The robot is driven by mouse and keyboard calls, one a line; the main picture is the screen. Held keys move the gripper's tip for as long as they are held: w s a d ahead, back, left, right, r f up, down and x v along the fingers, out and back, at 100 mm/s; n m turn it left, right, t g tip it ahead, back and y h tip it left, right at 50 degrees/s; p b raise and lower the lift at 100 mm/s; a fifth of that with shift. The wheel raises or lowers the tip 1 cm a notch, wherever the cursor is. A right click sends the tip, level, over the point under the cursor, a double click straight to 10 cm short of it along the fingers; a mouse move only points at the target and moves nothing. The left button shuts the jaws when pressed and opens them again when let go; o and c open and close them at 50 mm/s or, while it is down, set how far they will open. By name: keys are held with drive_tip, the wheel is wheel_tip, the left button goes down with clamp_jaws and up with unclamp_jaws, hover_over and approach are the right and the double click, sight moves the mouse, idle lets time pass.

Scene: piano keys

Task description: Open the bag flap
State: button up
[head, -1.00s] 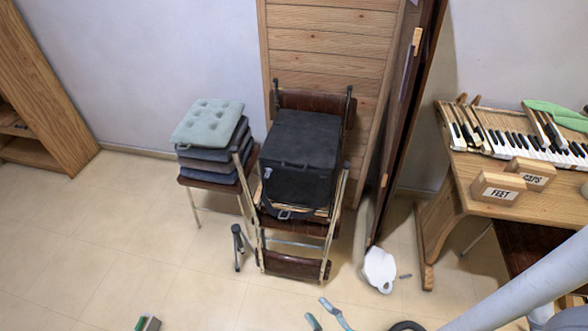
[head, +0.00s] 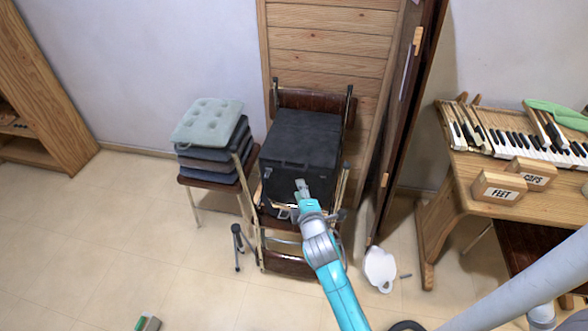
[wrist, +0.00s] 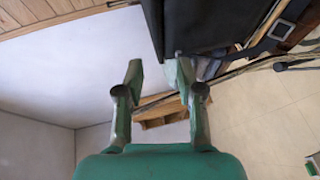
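The black bag (head: 300,140) is a boxy case standing on a folding chair in the head view, its top flap closed. My gripper (head: 302,186) is in front of the bag's front face, near its lower right part, and hides some of it. In the wrist view the bag (wrist: 210,20) shows as a dark edge at the top, just beyond the right finger. My gripper (wrist: 155,68) has its two fingers apart with nothing between them. I cannot tell whether the right fingertip touches the bag.
A stool with stacked cushions (head: 207,122) stands close to the left of the bag. A dark door panel (head: 402,120) and a desk with piano keys (head: 510,195) are to the right.

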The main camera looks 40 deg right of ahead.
sight(294, 168)
drive_tip(key=x, duration=1.1)
drive_tip(key=shift+w+d+r, duration=0.15)
drive_tip(key=shift+d+r, duration=0.05)
drive_tip(key=shift+d, duration=0.15)
clamp_jaws()
